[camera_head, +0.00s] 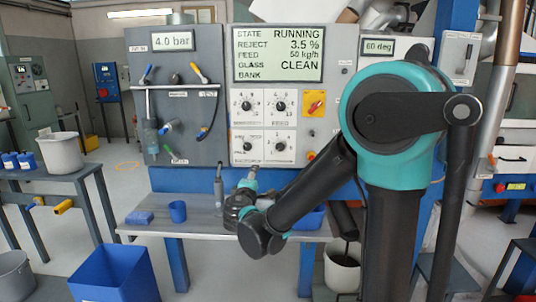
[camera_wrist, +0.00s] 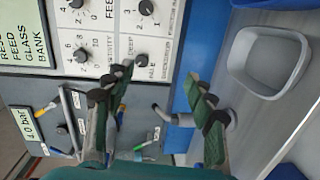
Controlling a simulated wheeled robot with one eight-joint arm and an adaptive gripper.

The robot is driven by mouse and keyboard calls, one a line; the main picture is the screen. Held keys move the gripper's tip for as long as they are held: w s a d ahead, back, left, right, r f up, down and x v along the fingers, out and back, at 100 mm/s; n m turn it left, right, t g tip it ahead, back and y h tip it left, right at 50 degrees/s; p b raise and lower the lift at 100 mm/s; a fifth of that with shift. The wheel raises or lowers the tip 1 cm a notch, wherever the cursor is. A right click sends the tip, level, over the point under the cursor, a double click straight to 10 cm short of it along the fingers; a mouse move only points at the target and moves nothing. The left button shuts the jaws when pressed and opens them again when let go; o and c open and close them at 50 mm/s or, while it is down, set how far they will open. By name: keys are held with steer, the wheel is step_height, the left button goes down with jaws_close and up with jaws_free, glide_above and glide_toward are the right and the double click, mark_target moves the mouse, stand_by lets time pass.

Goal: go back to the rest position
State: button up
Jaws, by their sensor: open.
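My gripper (camera_wrist: 157,78) is open in the wrist view, with its two green-padded fingers apart and nothing between them. Past the fingertips is the control panel with its knobs (camera_wrist: 145,8). In the head view my gripper (camera_head: 252,174) is small, in front of the panel's lower part and above the bench.
A grey tub (camera_wrist: 270,62) shows in the wrist view. A blue bin (camera_head: 115,277) stands on the floor. The display (camera_head: 279,53) reads RUNNING.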

steer(key=s+d+f+m+g+h, duration=0.1)
steer(key=s+d+f+m+g, duration=0.2)
steer(key=d, duration=0.4)
steer(key=s+d+f+m+g+h, duration=0.1)
steer(key=s+d+f+m+g, duration=0.15)
steer(key=d+f, duration=0.4)
steer(key=s+d+f+m+g+h, duration=0.1)
steer(key=s+d+f+m+g, duration=0.2)
steer(key=d, duration=0.5)
steer(key=s+d+f+m+g+y, duration=0.1)
steer(key=s+f+m+g+y, duration=0.1)
steer(key=s, duration=0.6)
steer(key=s+d+f+m+g+y, duration=0.1)
steer(key=s+f+m+g+y, duration=0.1)
steer(key=s+f+m, duration=0.3)
steer(key=s+f+y, duration=0.1)
steer(key=s+f, duration=0.1)
steer(key=s, duration=0.2)
steer(key=shift+d, duration=0.15)
stand_by(4.0)
